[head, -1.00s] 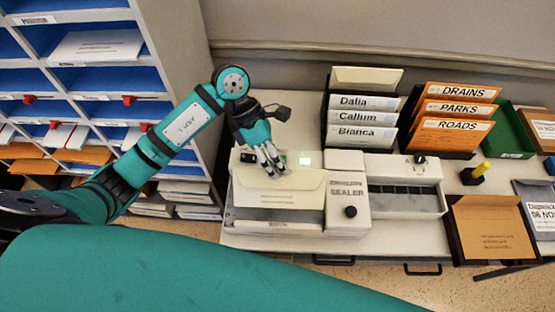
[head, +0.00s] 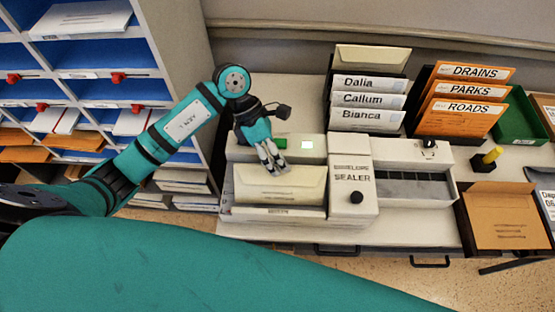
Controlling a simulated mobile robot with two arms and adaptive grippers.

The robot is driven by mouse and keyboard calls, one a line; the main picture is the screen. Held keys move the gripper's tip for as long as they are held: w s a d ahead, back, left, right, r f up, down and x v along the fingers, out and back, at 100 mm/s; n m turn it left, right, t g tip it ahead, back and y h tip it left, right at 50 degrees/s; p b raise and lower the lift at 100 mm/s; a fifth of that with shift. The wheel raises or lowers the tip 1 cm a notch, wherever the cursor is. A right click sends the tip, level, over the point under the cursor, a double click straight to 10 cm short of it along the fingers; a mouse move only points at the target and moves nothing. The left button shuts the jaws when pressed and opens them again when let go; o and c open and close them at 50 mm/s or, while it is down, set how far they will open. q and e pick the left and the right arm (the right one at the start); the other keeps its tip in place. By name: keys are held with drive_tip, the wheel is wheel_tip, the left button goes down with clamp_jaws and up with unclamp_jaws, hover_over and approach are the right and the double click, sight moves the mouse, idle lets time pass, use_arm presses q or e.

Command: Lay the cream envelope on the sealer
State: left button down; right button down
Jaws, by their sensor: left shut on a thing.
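The cream envelope (head: 300,187) is at the left part of the white envelope sealer (head: 351,190), over its bed, with its long side along the machine. My left gripper (head: 275,170) is shut on the envelope's far edge, fingers pointing down. Whether the envelope's underside touches the bed cannot be told. The right gripper is not in view.
A pigeonhole rack (head: 180,60) stands at the left. Behind the sealer are a name-labelled envelope holder (head: 368,98) and orange folders (head: 470,90). To the right are a yellow-handled stamp (head: 487,160), a brown envelope (head: 505,215) and a green tray (head: 520,120).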

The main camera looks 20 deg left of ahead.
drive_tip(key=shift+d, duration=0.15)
use_arm(q)
drive_tip(key=c, duration=1.3)
unclamp_jaws()
drive_tip(key=shift+c, duration=0.2)
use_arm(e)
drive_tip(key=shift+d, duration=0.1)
use_arm(q)
drive_tip(key=v, duration=1.2)
